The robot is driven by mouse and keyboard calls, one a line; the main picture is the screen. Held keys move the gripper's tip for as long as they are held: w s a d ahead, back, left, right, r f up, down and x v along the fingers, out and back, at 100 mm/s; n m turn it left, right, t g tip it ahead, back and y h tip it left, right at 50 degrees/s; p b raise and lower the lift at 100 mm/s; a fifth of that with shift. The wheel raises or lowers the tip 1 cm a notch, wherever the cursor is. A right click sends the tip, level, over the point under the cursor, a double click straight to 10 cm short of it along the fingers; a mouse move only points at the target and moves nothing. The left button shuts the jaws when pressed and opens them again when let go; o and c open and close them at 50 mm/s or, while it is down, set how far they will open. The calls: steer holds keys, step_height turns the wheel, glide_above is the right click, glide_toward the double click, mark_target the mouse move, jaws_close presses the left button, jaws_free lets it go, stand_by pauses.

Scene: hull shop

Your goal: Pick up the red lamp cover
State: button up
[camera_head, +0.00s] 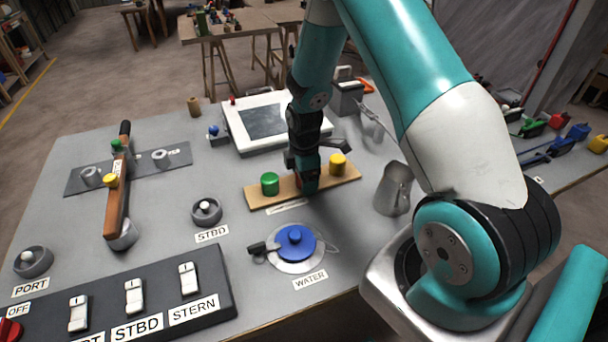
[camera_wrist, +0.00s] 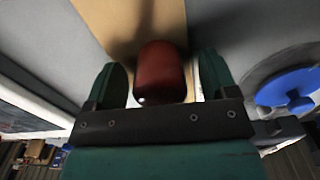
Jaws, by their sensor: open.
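The red lamp cover (camera_wrist: 162,72) stands on a wooden board (camera_head: 342,183), between the green cover (camera_head: 270,183) and the yellow cover (camera_head: 337,164). In the head view my gripper (camera_head: 308,178) is down over it and hides most of it. In the wrist view my gripper (camera_wrist: 164,82) is open, with one teal finger on each side of the red cover. A narrow gap shows on both sides, so the fingers look apart from it.
A tablet-like panel (camera_head: 262,122) lies behind the board. A metal jug (camera_head: 393,188) stands to the right. A blue-capped WATER fitting (camera_head: 295,242) is in front. A switch box (camera_head: 230,295) fills the front left. Grey tabletop (camera_head: 215,180) is bare left of the board.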

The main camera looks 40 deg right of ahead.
steer(key=c, duration=1)
steer(key=shift+r, duration=0.1)
step_height(320, 180, up, 20)
steer(key=shift+b, duration=0.35)
